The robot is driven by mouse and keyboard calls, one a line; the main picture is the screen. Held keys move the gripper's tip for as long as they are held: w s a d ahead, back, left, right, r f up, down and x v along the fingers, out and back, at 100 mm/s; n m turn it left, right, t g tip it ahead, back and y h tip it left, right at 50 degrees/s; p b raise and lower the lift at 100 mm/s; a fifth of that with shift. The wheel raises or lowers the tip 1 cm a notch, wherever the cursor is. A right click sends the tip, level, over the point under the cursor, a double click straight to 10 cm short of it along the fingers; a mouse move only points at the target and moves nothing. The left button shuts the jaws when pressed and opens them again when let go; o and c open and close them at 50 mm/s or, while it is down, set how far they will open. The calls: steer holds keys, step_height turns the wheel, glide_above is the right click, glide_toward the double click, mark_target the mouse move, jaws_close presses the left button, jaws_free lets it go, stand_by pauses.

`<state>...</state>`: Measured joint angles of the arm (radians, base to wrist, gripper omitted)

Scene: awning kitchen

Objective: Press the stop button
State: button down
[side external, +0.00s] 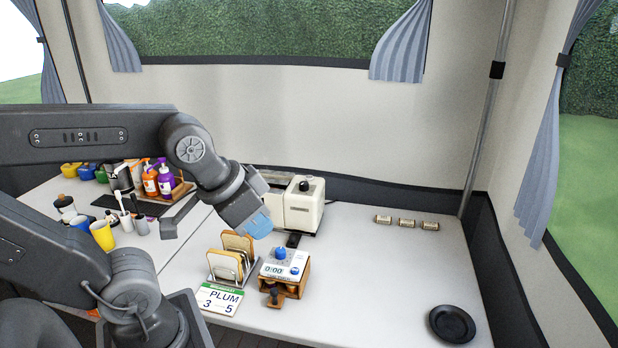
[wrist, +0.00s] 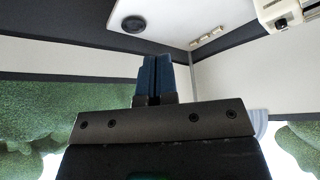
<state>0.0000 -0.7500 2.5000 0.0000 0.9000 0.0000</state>
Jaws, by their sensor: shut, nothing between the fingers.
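A white timer (side external: 270,268) with a display reading 0:00 sits tilted in a wooden stand on the table in the side external view. It carries a larger blue knob (side external: 280,253) at the top and a smaller blue button (side external: 294,270) at the lower right. Their labels are too small to read, so I cannot tell which one is stop. In the wrist view my gripper (wrist: 154,62) has its two dark blue fingers together and empty.
A toast rack (side external: 236,254) stands left of the timer, with a PLUM sign (side external: 222,299) in front. A cream toaster (side external: 303,207) is behind. Cups and bottles fill the left. A black plate (side external: 452,324) lies at right; the table between is clear.

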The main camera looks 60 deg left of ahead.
stand_by(0.8)
steer(key=w+a+r+n, duration=0.15)
steer(key=w+a, duration=0.25)
steer(key=w, duration=0.4)
steer(key=w+a+r+n+h, duration=0.1)
steer(key=w+a+r, duration=0.1)
steer(key=w+a, duration=0.45)
steer(key=w+a+r+n, duration=0.1)
steer(key=w+a, duration=0.2)
steer(key=w, duration=0.7)
steer(key=n+t, duration=0.4)
steer(key=n, duration=0.1)
glide_above(308, 176)
step_height(308, 176, down, 13)
steer(key=shift+y, duration=0.3)
steer(key=shift+f, duration=4.35)
